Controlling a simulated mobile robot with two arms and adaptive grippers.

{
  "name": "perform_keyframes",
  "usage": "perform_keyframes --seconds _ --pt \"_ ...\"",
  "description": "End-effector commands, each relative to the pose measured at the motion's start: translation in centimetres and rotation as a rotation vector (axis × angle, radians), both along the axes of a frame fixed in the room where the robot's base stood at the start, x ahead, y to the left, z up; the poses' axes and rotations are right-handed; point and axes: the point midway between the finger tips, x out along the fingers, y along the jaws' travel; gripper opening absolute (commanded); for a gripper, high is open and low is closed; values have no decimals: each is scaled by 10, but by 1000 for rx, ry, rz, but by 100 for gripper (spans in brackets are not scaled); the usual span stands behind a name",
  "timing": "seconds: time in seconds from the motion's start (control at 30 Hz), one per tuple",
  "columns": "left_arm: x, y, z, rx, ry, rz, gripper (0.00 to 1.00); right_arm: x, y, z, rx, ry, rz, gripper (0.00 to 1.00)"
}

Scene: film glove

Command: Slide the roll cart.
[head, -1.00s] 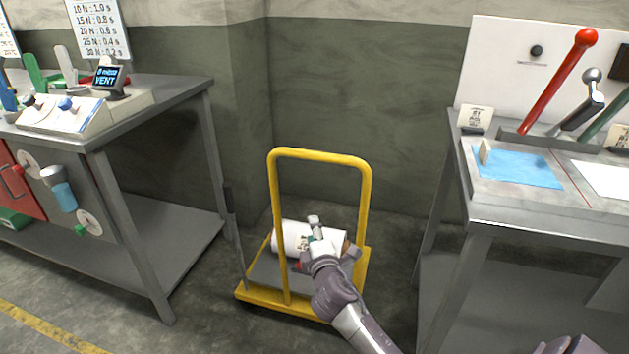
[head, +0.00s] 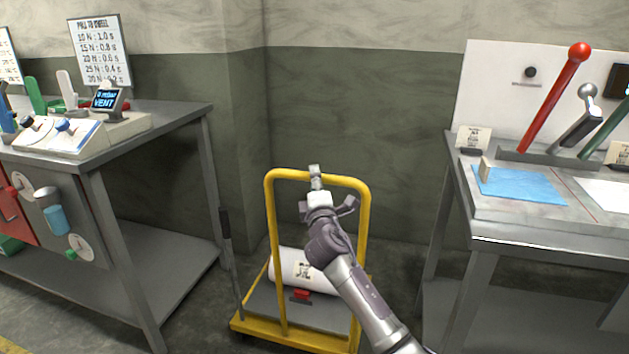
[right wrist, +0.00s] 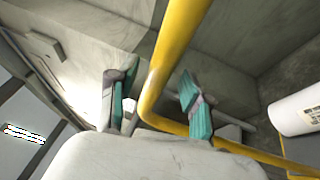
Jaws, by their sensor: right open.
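The roll cart (head: 363,240) has a yellow tubular handle and a low yellow-edged deck, and stands between two benches by the wall. A white roll (head: 290,262) with a printed label lies on its deck. My right gripper (head: 331,187) is open at the top bar of the handle. In the right wrist view, the yellow handle (right wrist: 172,55) passes between the two teal-padded fingers (right wrist: 155,95), with gaps beside it. The white roll (right wrist: 302,108) shows at the right edge there. My right arm hides part of the roll and deck. My left gripper is not in view.
A grey bench (head: 160,125) with a control box stands left of the cart. Another bench (head: 500,210) with a red lever (head: 550,105) stands right. A small red object (head: 301,296) sits at the deck's front. The wall is close behind the cart.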

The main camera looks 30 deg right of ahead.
Motion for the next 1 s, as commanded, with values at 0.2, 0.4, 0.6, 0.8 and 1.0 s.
perform_keyframes --seconds 0.2,0.4,0.6,0.8,1.0 --pt "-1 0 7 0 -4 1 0 14 -7 2 0 1 0 50" --pt "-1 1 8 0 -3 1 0 14 -7 3 0 1 1 50" --pt "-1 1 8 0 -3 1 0 14 -7 2 0 1 1 28" --pt "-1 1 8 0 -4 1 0 14 -7 2 0 1 1 0" --pt "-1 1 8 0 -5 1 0 14 -7 2 1 2 1 0"
